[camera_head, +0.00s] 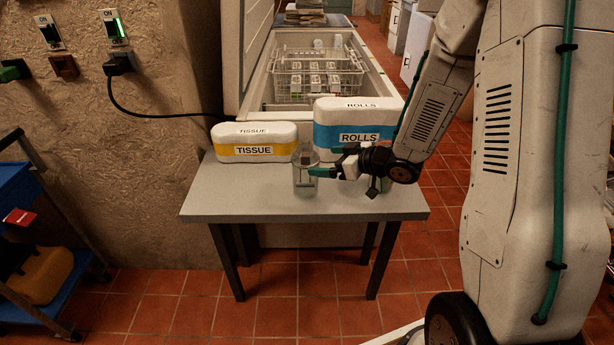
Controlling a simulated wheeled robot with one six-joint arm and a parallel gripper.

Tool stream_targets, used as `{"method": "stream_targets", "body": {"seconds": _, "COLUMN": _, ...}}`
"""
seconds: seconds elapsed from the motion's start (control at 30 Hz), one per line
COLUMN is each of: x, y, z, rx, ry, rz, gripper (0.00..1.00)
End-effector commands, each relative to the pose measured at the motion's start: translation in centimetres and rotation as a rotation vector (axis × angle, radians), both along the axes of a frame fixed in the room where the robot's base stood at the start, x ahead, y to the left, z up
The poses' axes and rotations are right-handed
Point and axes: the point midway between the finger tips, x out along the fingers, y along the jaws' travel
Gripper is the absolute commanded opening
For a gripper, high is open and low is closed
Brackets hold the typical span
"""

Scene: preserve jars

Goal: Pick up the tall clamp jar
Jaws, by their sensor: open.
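A tall clear glass jar (304,182) stands upright on the small grey table (230,207), in front of the gap between the tissue pack and the rolls pack. My gripper (325,162) reaches in from the right at the jar's height, and its open fingers are at the jar. One finger appears to overlap the jar's right side and front. I cannot tell whether the fingers touch the glass. The jar's clamp and lid are too small to make out clearly.
The white and yellow tissue pack (248,150) stands at the table's back left. The white and blue rolls pack (352,132) stands behind my gripper. An open chest freezer with a wire basket (318,82) is behind. The table's left front is clear.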

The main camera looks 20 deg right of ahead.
Motion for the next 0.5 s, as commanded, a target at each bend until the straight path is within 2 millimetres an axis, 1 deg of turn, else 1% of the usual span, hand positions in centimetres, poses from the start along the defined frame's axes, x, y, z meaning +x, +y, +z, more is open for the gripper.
{"method": "stream_targets", "body": {"seconds": 0.17, "x": 1.5, "y": 1.4, "z": -0.8, "rx": -0.001, "ry": 0.001, "rz": 0.002, "gripper": 0.97}}
{"method": "stream_targets", "body": {"seconds": 0.33, "x": 3.3, "y": 3.1, "z": -1.6, "rx": -0.002, "ry": 0.001, "rz": 0.003, "gripper": 0.97}}
{"method": "stream_targets", "body": {"seconds": 0.4, "x": 4.0, "y": 3.5, "z": -1.9, "rx": -0.003, "ry": 0.0, "rz": 0.001, "gripper": 0.97}}
{"method": "stream_targets", "body": {"seconds": 0.5, "x": 4.6, "y": 4.0, "z": -2.2, "rx": -0.003, "ry": 0.0, "rz": 0.0, "gripper": 0.97}}
